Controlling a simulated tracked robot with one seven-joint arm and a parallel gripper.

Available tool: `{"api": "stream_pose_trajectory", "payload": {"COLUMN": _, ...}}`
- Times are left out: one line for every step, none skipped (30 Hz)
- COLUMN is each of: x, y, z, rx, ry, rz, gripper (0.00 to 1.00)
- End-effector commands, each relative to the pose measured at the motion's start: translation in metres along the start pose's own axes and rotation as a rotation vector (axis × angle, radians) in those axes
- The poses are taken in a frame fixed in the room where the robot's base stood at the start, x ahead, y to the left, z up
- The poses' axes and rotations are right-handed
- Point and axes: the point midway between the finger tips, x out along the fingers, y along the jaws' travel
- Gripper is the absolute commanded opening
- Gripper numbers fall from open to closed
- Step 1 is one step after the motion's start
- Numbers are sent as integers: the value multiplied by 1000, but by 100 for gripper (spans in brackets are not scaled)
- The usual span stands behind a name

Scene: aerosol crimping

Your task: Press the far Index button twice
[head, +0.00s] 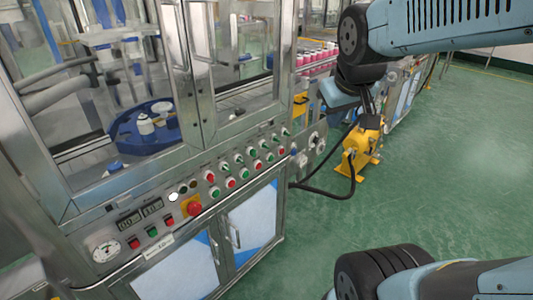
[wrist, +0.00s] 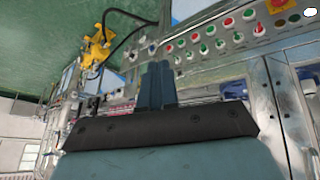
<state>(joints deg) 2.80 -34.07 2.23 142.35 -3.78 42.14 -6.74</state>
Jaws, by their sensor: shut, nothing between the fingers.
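The control panel (head: 225,183) runs along the front of the steel machine. It carries rows of red, green and white buttons and selectors, with a red button (head: 281,151) and a small blue one (head: 293,151) at its far end. I cannot read the labels, so I cannot tell which button is the far Index one. My gripper (wrist: 157,66) is shut and empty in the wrist view. Its fingertips appear just below the panel's far end, near a blue button (wrist: 152,49); any contact cannot be told. In the head view its fingertips cannot be made out.
A red emergency stop on a yellow plate (head: 191,206) sits nearer on the panel. Glass doors (head: 232,60) rise above it and cabinet doors (head: 245,230) lie below. A yellow machine (head: 360,150) with a black hose stands beyond. Green floor (head: 450,170) is clear at right.

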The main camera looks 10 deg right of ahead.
Motion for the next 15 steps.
{"api": "stream_pose_trajectory", "payload": {"x": 15, "y": 5, "z": -9, "rx": -37, "ry": -6, "rz": 13, "gripper": 0}}
{"api": "stream_pose_trajectory", "payload": {"x": 22, "y": 8, "z": -14, "rx": -63, "ry": -4, "rz": 22, "gripper": 0}}
{"api": "stream_pose_trajectory", "payload": {"x": 33, "y": 11, "z": -21, "rx": -100, "ry": -2, "rz": 32, "gripper": 0}}
{"api": "stream_pose_trajectory", "payload": {"x": 41, "y": 13, "z": -26, "rx": -128, "ry": 0, "rz": 39, "gripper": 0}}
{"api": "stream_pose_trajectory", "payload": {"x": 49, "y": 16, "z": -31, "rx": -155, "ry": 1, "rz": 46, "gripper": 0}}
{"api": "stream_pose_trajectory", "payload": {"x": 60, "y": 19, "z": -37, "rx": -190, "ry": 4, "rz": 53, "gripper": 0}}
{"api": "stream_pose_trajectory", "payload": {"x": 68, "y": 21, "z": -42, "rx": -219, "ry": 5, "rz": 58, "gripper": 0}}
{"api": "stream_pose_trajectory", "payload": {"x": 76, "y": 24, "z": -46, "rx": -247, "ry": 8, "rz": 63, "gripper": 0}}
{"api": "stream_pose_trajectory", "payload": {"x": 88, "y": 26, "z": -52, "rx": -283, "ry": 10, "rz": 68, "gripper": 0}}
{"api": "stream_pose_trajectory", "payload": {"x": 96, "y": 28, "z": -56, "rx": -312, "ry": 13, "rz": 71, "gripper": 0}}
{"api": "stream_pose_trajectory", "payload": {"x": 105, "y": 30, "z": -60, "rx": -340, "ry": 16, "rz": 73, "gripper": 0}}
{"api": "stream_pose_trajectory", "payload": {"x": 117, "y": 32, "z": -64, "rx": -377, "ry": 19, "rz": 76, "gripper": 0}}
{"api": "stream_pose_trajectory", "payload": {"x": 126, "y": 34, "z": -67, "rx": -405, "ry": 22, "rz": 77, "gripper": 0}}
{"api": "stream_pose_trajectory", "payload": {"x": 135, "y": 36, "z": -70, "rx": -432, "ry": 25, "rz": 77, "gripper": 0}}
{"api": "stream_pose_trajectory", "payload": {"x": 147, "y": 37, "z": -74, "rx": -470, "ry": 29, "rz": 77, "gripper": 0}}
